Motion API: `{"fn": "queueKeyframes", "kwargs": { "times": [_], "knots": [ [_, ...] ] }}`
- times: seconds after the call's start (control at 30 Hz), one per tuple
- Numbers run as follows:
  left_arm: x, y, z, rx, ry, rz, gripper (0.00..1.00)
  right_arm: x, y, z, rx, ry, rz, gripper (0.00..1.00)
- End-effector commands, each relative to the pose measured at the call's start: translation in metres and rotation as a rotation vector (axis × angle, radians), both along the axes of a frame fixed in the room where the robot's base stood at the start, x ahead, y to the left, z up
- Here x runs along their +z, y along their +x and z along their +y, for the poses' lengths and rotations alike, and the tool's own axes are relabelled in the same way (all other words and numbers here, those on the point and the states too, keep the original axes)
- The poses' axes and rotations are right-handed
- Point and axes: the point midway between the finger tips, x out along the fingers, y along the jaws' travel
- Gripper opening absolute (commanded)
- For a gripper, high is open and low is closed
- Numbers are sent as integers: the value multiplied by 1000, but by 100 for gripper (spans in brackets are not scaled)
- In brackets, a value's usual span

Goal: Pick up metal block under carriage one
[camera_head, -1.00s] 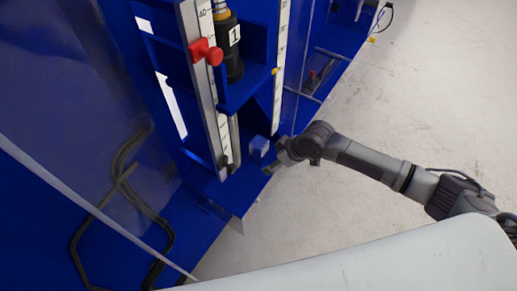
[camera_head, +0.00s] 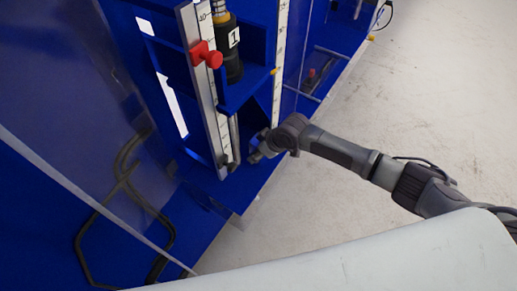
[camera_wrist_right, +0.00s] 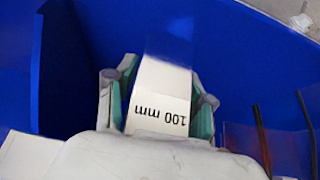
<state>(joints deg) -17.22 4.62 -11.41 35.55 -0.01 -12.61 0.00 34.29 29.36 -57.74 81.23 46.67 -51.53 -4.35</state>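The metal block (camera_wrist_right: 158,112) is a pale, shiny block marked "100 mm", seen upside down in the right wrist view. My right gripper (camera_wrist_right: 162,82) has its two green-padded fingers on either side of the block. The pads are close to its sides, with no clear sign of a firm squeeze. In the head view my right gripper (camera_head: 257,150) is at the foot of the blue rig and hides the block. Carriage one (camera_head: 232,62) is the black cylinder labelled "1" above it. My left gripper is not in view.
A red knob (camera_head: 206,54) sits on the left metal scale (camera_head: 203,100). A second scale (camera_head: 280,62) stands to the right of the carriage. Blue walls (camera_wrist_right: 85,40) surround the block in the wrist view. Open pale floor (camera_head: 400,110) lies to the right.

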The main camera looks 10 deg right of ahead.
Motion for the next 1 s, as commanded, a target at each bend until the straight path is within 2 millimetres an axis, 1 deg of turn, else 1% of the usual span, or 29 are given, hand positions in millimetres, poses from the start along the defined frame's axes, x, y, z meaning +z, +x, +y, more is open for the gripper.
{"fn": "queueKeyframes", "kwargs": {
  "times": [0.03, 0.27, 0.67, 0.83, 1.0],
  "knots": [
    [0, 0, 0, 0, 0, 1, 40, 0, 0, 0, 0, -1, -1, 39],
    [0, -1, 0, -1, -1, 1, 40, 0, 0, -1, -1, -1, 0, 1],
    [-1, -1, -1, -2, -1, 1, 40, 4, 1, 0, 0, 2, -3, 0],
    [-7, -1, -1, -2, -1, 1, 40, 16, 2, 0, 0, 3, -6, 0],
    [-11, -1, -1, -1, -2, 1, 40, 14, -19, -21, -1, -1, -1, 0]
  ]
}}
